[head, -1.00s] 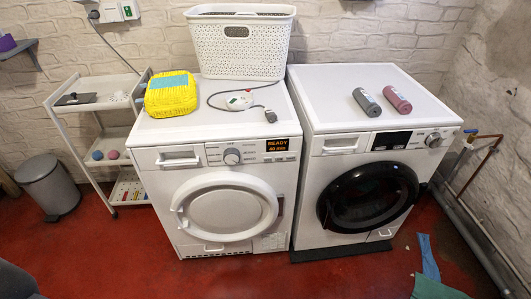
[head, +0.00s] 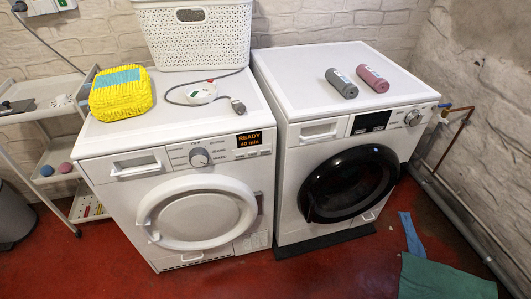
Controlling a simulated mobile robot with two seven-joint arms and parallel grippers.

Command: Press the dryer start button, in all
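The dryer (head: 115,205) is the white machine on the left, with its round white door (head: 200,215) shut. Its control panel has a knob (head: 199,158) and a lit display (head: 249,139) reading "READY 40 min". Small buttons (head: 252,153) sit in a row just under the display; I cannot tell which one is the start button. Neither of my grippers is in view.
A washer (head: 290,165) with a dark round door stands right of the dryer. Cloths (head: 445,279) lie on the red floor (head: 330,272) at right.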

